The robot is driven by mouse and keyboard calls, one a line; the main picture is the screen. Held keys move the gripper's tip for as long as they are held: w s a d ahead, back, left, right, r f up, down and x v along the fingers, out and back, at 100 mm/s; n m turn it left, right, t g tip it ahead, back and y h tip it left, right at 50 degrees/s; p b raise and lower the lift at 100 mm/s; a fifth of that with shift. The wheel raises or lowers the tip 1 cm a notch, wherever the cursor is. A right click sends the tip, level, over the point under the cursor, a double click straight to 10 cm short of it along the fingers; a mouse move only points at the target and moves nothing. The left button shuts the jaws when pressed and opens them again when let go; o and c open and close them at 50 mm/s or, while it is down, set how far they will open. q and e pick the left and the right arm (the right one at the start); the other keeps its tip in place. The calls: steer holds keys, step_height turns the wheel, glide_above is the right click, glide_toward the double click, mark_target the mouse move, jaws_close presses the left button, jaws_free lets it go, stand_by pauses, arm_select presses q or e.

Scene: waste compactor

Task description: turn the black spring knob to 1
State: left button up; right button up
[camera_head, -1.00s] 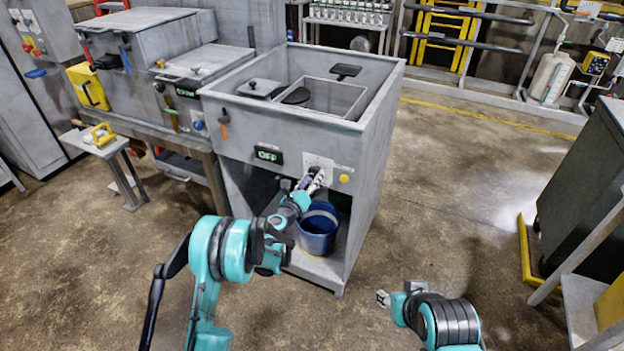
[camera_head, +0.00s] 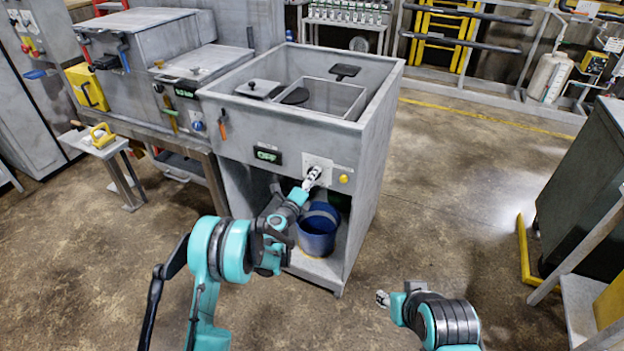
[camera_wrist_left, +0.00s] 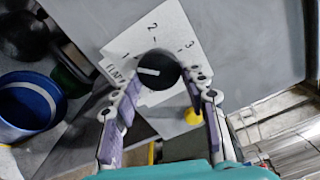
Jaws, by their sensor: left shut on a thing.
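The black knob (camera_wrist_left: 157,70) sits on a white plate (camera_wrist_left: 172,27) marked 1, 2 and 3. Its white line points left in the left wrist view, roughly toward the 1 side; I cannot tell if it lines up exactly. My left gripper (camera_wrist_left: 166,84) is shut on the knob, one finger on either side of it. In the head view the left gripper (camera_head: 313,177) is at the plate on the cabinet front and covers the knob. My right gripper (camera_head: 383,298) is away from the cabinet, low in the head view, too small to read.
A green OFF display (camera_head: 268,155) is left of the plate. A yellow button (camera_head: 344,178) is to its right. A blue bucket (camera_head: 318,232) stands below in the open cabinet (camera_head: 378,140).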

stand_by(0.4)
arm_select(q)
steer(key=o, duration=1.1)
steer(key=v, duration=1.2)
steer(key=shift+r, duration=0.1)
